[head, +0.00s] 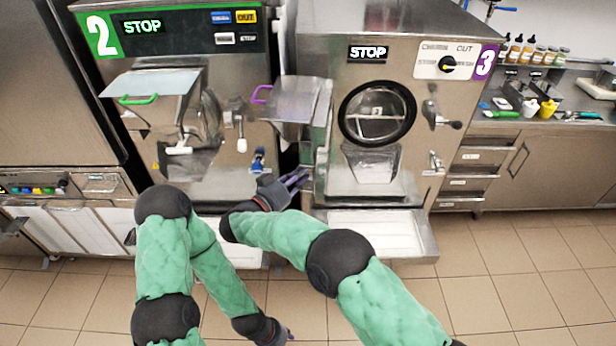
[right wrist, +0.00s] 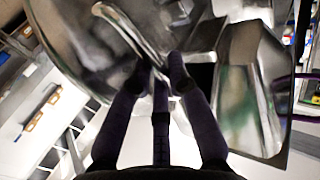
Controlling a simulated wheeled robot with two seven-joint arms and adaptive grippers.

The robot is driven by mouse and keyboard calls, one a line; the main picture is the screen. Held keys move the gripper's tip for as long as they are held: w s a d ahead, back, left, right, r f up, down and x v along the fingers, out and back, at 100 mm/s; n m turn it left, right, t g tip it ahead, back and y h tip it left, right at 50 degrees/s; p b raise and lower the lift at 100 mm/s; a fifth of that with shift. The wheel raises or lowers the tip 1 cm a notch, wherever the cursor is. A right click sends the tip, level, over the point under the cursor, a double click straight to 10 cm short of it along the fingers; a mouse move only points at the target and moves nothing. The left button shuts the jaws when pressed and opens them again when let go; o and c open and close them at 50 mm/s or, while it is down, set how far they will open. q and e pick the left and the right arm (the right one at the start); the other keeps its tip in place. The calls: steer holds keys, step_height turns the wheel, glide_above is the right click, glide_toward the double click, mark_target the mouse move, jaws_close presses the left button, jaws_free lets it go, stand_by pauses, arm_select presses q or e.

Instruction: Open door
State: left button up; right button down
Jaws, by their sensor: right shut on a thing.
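Two steel batch freezers stand side by side: freezer 2 (head: 190,60) on the left and freezer 3 (head: 400,80) on the right. Freezer 3's round black-rimmed door window (head: 377,113) looks shut, with a black-knobbed latch (head: 440,115) at its right. My right gripper (head: 300,177) is between the freezers, by freezer 3's lower left side. In the right wrist view, its dark fingers (right wrist: 157,78) are shut on a slim metal bar (right wrist: 125,28) beside a curved metal surface. Which part this bar belongs to is unclear. My left gripper (head: 283,336) hangs low above the floor; its fingers are too small to judge.
A side chute with purple handle (head: 262,94) juts between the freezers. A tray (head: 385,240) sticks out below freezer 3. A counter (head: 550,130) with bottles and cups stands at right. Tiled floor (head: 510,275) is clear at lower right.

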steer(key=shift+w+a+r, duration=0.1)
steer(key=shift+w+a, duration=0.05)
steer(key=shift+a, duration=0.25)
steer(key=shift+r, duration=0.1)
steer(key=c, duration=1.4)
jaws_free()
steer(key=shift+c, duration=0.2)
steer(key=shift+w, duration=0.1)
